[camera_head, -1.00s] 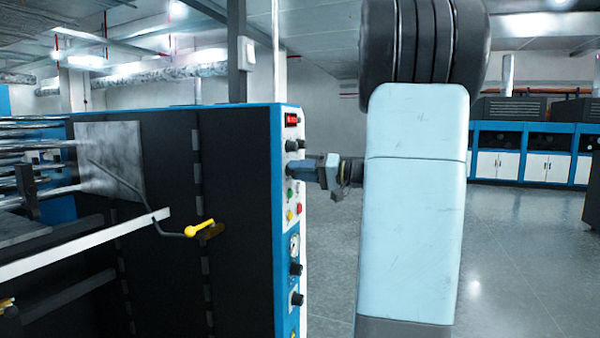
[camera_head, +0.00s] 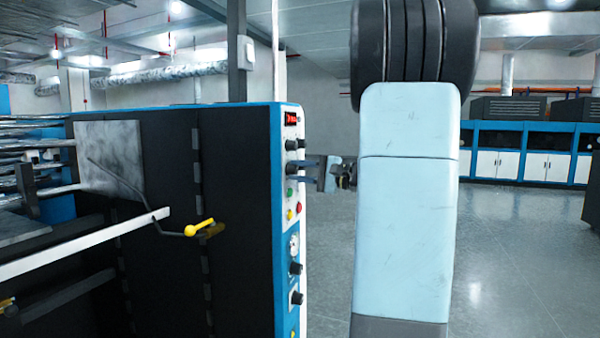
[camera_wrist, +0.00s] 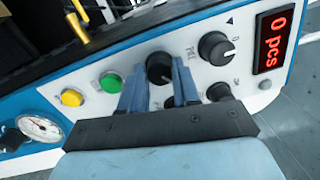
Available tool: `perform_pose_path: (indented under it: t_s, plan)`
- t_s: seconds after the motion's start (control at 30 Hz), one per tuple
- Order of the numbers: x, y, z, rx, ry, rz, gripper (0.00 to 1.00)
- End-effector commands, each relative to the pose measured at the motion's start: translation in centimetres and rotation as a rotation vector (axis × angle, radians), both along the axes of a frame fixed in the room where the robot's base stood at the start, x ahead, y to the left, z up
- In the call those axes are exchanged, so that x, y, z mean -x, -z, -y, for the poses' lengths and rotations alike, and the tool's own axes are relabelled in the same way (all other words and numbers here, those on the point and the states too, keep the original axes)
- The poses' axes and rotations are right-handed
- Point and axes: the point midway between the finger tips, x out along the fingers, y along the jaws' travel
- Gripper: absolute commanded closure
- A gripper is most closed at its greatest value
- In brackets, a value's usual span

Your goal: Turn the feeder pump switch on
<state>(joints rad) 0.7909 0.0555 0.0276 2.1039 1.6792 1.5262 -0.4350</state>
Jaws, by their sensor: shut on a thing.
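The control panel (camera_head: 292,205) is on the end of the blue and black machine. In the wrist view, a black rotary knob (camera_wrist: 160,68) sits between the two blue fingers of my gripper (camera_wrist: 161,84). My gripper is shut on this knob. The fingers hide part of the panel and its labels, so I cannot read which one marks the feeder pump switch. In the head view my gripper (camera_head: 304,172) reaches the panel from the right, below the red display.
Another black knob (camera_wrist: 215,47) and a red "0 pcs" display (camera_wrist: 275,38) are at the right. A green button (camera_wrist: 111,82), a yellow button (camera_wrist: 72,97) and a gauge (camera_wrist: 40,128) are at the left. A yellow-handled lever (camera_head: 200,228) sticks out from the machine. Floor at right is clear.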

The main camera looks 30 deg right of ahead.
Motion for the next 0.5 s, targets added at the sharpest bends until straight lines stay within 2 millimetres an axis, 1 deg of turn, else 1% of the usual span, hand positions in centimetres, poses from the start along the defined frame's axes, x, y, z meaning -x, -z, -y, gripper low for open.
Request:
perform_pose_path:
  t_s: [0.03,0.2,0.5]
  plan:
    - [0.02,0.35,0.12,-0.018,0.004,-0.021,0.99]
    - [0.03,0.39,0.12,-0.065,0.003,-0.057,0.99]
    - [0.06,0.46,0.13,-0.091,0.004,-0.079,0.99]
